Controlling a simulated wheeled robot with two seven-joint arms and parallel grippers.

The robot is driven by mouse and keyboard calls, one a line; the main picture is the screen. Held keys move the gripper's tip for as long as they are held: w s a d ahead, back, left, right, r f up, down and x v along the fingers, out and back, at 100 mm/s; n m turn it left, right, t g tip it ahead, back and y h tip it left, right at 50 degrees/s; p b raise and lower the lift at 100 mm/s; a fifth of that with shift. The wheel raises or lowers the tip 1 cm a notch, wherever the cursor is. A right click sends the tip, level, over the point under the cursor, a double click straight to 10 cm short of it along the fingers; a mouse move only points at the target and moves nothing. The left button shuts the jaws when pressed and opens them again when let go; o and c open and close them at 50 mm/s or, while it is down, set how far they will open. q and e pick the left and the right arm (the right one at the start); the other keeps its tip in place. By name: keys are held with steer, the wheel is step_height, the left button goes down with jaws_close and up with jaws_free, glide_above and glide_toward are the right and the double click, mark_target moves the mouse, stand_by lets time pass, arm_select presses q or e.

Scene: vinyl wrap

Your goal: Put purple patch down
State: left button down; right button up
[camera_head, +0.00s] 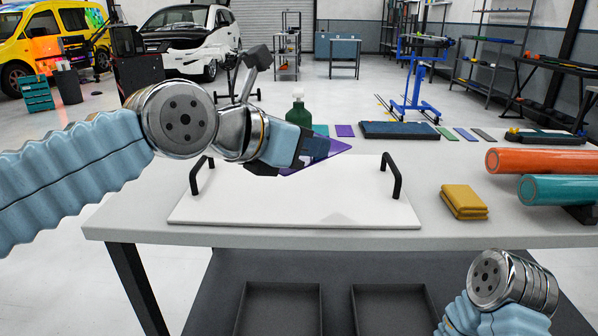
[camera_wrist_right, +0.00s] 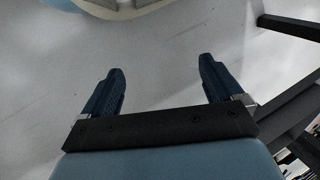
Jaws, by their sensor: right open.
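The purple patch (camera_head: 322,157) is held by my left gripper (camera_head: 306,150) above the white board with black handles. The patch is tilted and partly hidden behind the gripper fingers. It is apart from the board, with a faint shadow on the board below. The white board (camera_head: 300,205) lies on the table and its upper face is bare. My right gripper (camera_wrist_right: 160,90) is open and empty in the right wrist view, over bare floor.
A green bottle (camera_head: 299,112), another purple piece (camera_head: 345,130) and a dark blue pad (camera_head: 399,131) are at the table's back. A folded yellow cloth (camera_head: 464,201) and orange (camera_head: 540,161) and teal (camera_head: 555,189) rolls are at the right. Black handles stand up at both board ends.

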arm_select(q)
steer(key=w+f+b, duration=0.2)
steer(key=w+f, duration=0.3)
steer(key=w, duration=0.4)
steer(key=b, duration=0.1)
glide_above(304, 192)
steer(key=f, duration=0.2)
steer(key=s+f, duration=0.1)
steer(key=f, duration=0.1)
steer(key=shift+d, duration=0.1)
steer(key=shift+w+f+b, duration=0.2)
steer(key=shift+w+b, duration=0.05)
steer(key=shift+b, duration=0.1)
steer(key=shift+w+f+b, duration=0.2)
steer(key=shift+f+b, duration=0.55)
steer(key=shift+f, duration=0.9)
steer(key=shift+f, duration=0.15)
steer(key=c, duration=1.3)
jaws_free()
steer(key=v, duration=1.2)
steer(key=shift+p, duration=0.35)
